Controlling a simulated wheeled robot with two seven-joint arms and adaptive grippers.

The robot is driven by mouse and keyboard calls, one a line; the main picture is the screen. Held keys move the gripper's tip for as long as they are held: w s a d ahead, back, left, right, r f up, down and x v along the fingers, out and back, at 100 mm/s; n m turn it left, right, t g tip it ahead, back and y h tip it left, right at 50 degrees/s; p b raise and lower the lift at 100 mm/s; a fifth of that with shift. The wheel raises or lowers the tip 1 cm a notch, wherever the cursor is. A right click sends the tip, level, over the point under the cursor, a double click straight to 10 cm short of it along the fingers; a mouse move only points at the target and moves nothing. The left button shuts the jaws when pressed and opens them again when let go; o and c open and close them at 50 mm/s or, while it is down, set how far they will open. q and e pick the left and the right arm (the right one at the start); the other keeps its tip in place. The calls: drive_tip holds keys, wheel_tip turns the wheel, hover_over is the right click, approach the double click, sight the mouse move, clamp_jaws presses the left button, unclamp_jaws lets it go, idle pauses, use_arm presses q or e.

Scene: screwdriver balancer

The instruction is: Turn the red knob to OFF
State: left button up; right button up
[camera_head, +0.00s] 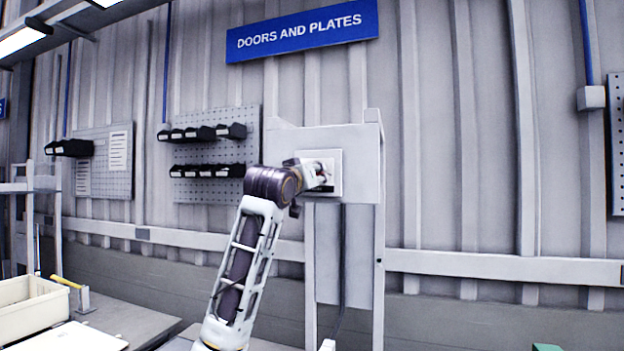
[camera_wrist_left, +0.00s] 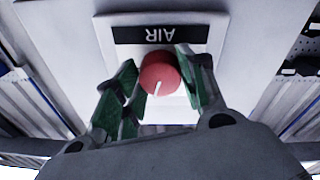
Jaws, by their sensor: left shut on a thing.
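The red knob (camera_wrist_left: 160,70) sits on a white plate (camera_wrist_left: 160,30) under a black label that reads AIR, upside down in the left wrist view. A white pointer line on the knob points down in that view, leaning slightly left. No OFF mark can be read. My left gripper (camera_wrist_left: 158,78) has its green-padded fingers on either side of the knob and is shut on it. In the head view my left gripper (camera_head: 320,176) is at the white plate (camera_head: 336,160) on the grey panel and hides most of the knob. My right gripper is not in view.
The grey panel (camera_head: 362,140) stands on a frame against the ribbed wall, below a blue DOORS AND PLATES sign (camera_head: 302,30). A pegboard (camera_head: 208,185) with black bins hangs to its left. A cream bin (camera_head: 30,305) stands at the lower left.

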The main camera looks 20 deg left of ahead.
use_arm(q)
drive_tip(key=shift+n+y, duration=0.4)
drive_tip(key=shift+n, duration=1.5)
drive_tip(key=o, duration=1)
drive_tip(key=shift+s, duration=0.1)
drive_tip(key=s+f, duration=0.1)
drive_tip(key=s, duration=1)
drive_tip(key=shift+s+a+f, duration=0.15)
drive_tip(key=shift+s, duration=0.25)
